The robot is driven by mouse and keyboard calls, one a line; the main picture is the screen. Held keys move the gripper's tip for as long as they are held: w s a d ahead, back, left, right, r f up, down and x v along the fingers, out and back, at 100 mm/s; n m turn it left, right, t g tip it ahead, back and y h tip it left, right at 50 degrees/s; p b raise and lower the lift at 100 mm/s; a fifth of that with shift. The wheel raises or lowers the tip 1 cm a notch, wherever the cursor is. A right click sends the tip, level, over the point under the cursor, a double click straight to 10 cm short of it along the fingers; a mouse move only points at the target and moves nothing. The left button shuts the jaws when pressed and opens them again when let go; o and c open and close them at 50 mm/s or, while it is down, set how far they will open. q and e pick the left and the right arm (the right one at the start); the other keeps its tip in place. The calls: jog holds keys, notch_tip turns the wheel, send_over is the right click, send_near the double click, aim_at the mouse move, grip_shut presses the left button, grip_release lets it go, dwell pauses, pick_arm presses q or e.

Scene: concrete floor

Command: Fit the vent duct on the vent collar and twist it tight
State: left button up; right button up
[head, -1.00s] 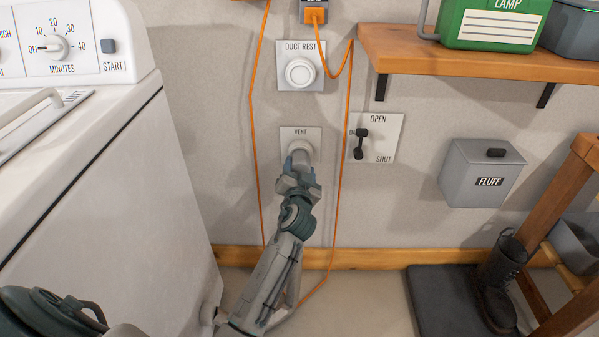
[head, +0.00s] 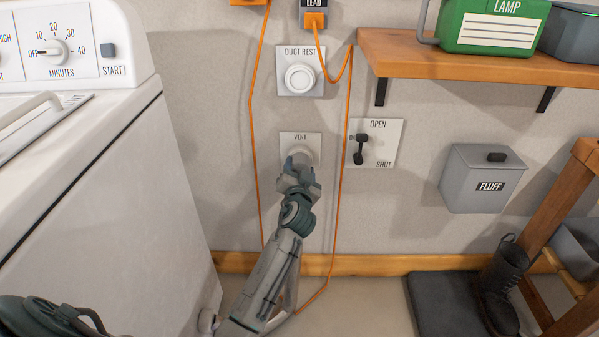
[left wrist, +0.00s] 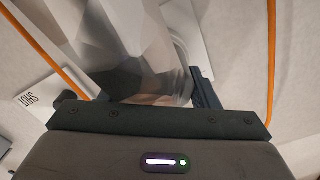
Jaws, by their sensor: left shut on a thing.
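The vent plate (head: 287,143), labelled VENT, is low on the wall. My left gripper (head: 298,170) is right in front of it, shut on the end of the vent duct. A pale round end (head: 303,154) shows between gripper and plate; I cannot tell duct cuff from collar there. In the left wrist view the duct (left wrist: 135,50) is a silvery, faceted tube filling the space before the gripper, with a pale plate (left wrist: 185,25) behind it. The gripper hides the joint, so I cannot tell how far the duct is seated. My right gripper is not in view.
The DUCT REST plate (head: 284,83) is above the vent. An orange cord (head: 344,165) hangs close on both sides. A white dryer (head: 120,200) stands left, a FLUFF bin (head: 480,180) right.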

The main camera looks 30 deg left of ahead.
pick_arm(q)
jog(key=o, duration=1.2)
jog(key=shift+c, duration=0.2)
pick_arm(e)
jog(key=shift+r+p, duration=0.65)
pick_arm(q)
jog(key=v, duration=1.1)
